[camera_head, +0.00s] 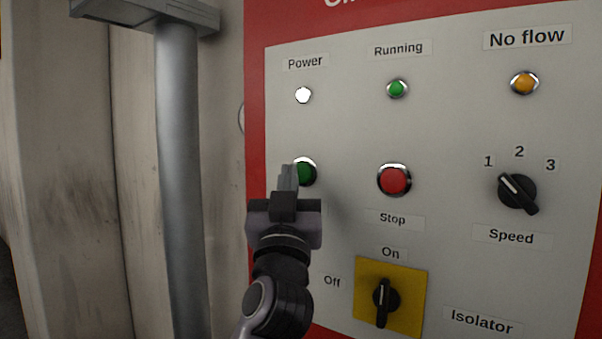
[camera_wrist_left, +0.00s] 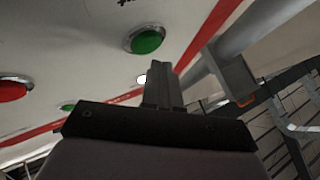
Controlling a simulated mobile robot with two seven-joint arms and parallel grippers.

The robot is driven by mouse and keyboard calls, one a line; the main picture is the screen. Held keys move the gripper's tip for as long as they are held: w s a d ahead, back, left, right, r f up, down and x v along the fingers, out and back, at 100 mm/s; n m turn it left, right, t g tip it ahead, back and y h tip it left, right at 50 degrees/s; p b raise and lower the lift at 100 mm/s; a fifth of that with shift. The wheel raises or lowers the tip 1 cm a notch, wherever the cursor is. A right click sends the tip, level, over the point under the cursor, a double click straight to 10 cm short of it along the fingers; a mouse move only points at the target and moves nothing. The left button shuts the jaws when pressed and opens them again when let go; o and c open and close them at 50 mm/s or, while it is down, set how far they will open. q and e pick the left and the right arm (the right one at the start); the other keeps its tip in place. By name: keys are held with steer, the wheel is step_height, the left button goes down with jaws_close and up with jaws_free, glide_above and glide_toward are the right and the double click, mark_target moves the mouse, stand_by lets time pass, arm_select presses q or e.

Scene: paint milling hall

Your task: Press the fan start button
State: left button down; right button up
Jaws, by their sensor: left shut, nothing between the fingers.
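The green button (camera_head: 307,171) sits in a chrome ring on the grey panel, below the "Power" lamp; its own label is hidden behind my gripper. My left gripper (camera_head: 288,172) is shut and empty, its fingertips overlapping the left part of the green button in the head view. In the left wrist view the green button (camera_wrist_left: 147,41) is beyond and to the left of the fingertips (camera_wrist_left: 158,66), and a gap shows between them. I cannot tell the exact distance to the panel. My right gripper is not in view.
A red stop button (camera_head: 394,180) is right of the green one. The speed knob (camera_head: 517,192) points to 1. The isolator switch (camera_head: 383,297) on its yellow plate points up to On. The white power lamp (camera_head: 303,95) looks lit. A grey pipe (camera_head: 180,170) stands left of the panel.

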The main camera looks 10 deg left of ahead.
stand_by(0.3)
arm_select(q)
steer(key=shift+w+d+b, duration=0.15)
steer(key=shift+w+b, duration=0.25)
steer(key=shift+b, duration=0.05)
steer(key=shift+w+d+b, duration=0.15)
steer(key=shift+w+b, duration=0.25)
steer(key=shift+b, duration=0.05)
stand_by(0.6)
steer(key=shift+s, duration=0.15)
steer(key=shift+s+a, duration=0.3)
steer(key=shift+s, duration=0.35)
